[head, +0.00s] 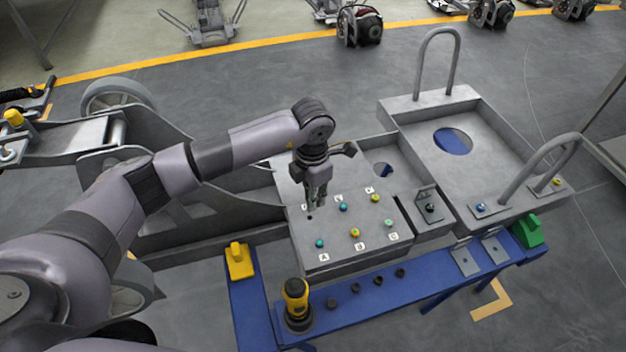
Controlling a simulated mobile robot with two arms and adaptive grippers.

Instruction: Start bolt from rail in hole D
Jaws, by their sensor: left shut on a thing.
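My left gripper (317,204) points down over the back left of the grey plate (330,262) on the chassis. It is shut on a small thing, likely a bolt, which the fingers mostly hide. A dark open hole (309,217) shows just below and left of the fingertips. Its label is partly hidden; by its place in the back row it looks like hole D. The other holes carry bolts with coloured heads, such as the teal one (320,243) at A and the yellow one (355,232) at B. My right gripper is not in view.
The blue rail (430,284) runs along the front with several dark pieces, one a bolt-like piece (331,303). A yellow and black tool (297,300) stands at its left end. A yellow block (239,261) and a green block (528,231) flank it. A tall handle (437,33) rises behind.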

